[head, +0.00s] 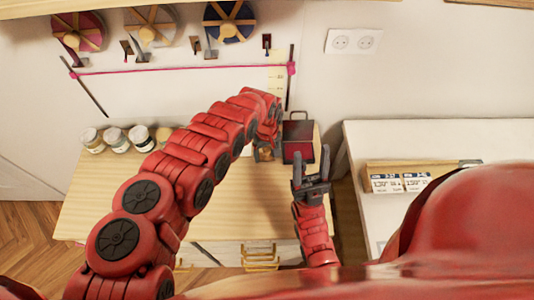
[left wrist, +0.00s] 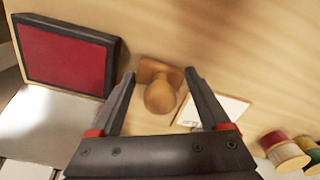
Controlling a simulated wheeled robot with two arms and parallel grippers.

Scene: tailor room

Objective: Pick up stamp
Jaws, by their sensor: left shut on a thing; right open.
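The stamp (left wrist: 160,90), with a rounded wooden handle and a flat wooden base, shows in the left wrist view between the fingertips of my left gripper (left wrist: 162,78). The gripper is shut on the stamp at the worktable's surface. In the head view my left arm reaches across the table and hides most of this gripper and the stamp. My right gripper (head: 311,165) is open and empty, with its fingers pointing up, near the right front of the table.
A red ink pad with a dark frame (head: 298,145) is right of the stamp; it also shows in the left wrist view (left wrist: 65,55). A white card (left wrist: 213,110) lies beside the stamp. Several jars (head: 115,139) stand at the table's left. A white counter (head: 378,150) is at right.

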